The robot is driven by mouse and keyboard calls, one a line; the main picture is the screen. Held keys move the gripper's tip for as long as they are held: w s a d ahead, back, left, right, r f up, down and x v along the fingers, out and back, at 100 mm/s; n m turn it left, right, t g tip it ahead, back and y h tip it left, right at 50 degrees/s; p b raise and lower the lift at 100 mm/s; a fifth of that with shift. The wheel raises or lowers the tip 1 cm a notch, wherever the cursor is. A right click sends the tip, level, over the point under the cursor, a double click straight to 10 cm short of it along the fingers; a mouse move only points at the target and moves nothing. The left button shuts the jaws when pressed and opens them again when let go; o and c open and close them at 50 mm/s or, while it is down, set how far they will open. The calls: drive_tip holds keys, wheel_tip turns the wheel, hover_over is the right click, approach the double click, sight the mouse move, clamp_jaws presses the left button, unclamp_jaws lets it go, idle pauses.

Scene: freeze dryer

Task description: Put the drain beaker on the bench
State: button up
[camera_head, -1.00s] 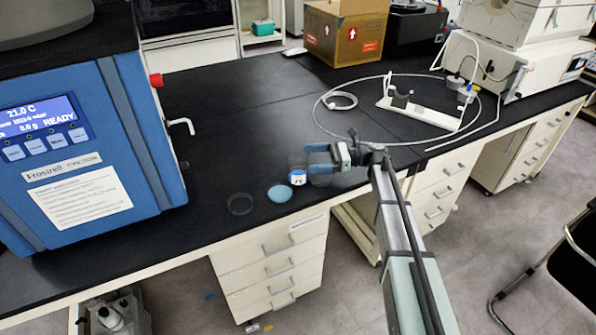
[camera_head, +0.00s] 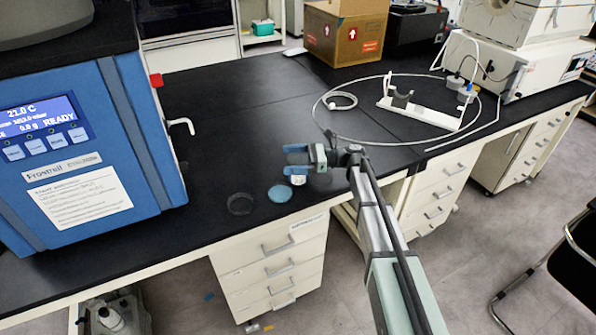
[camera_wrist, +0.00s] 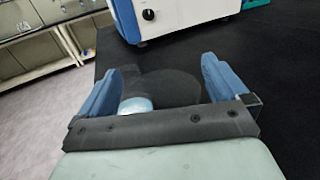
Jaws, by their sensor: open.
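My gripper (camera_head: 297,159) is open above the bench (camera_head: 215,110), near its front edge. Its two blue fingers are apart in the wrist view (camera_wrist: 160,85). A faint, dark, see-through round vessel (camera_head: 320,180), probably the drain beaker, shows below and beside my gripper. Its outline is hard to make out against the black top. In the wrist view a dark round shape (camera_wrist: 172,88) lies between the fingers; I cannot tell whether it is that vessel. Neither finger visibly grips anything.
A clear round dish or ring (camera_head: 240,203), a blue disc (camera_head: 279,193) and a small white-and-blue item (camera_head: 298,179) sit near the front edge. The blue freeze dryer (camera_head: 90,150) stands at left. A looped tube (camera_head: 345,135) and white stand (camera_head: 425,115) are at right.

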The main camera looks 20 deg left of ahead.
drive_tip(key=shift+c, duration=0.2)
drive_tip(key=c, duration=1.1)
drive_tip(key=shift+r, duration=0.15)
drive_tip(key=shift+r, duration=4.75)
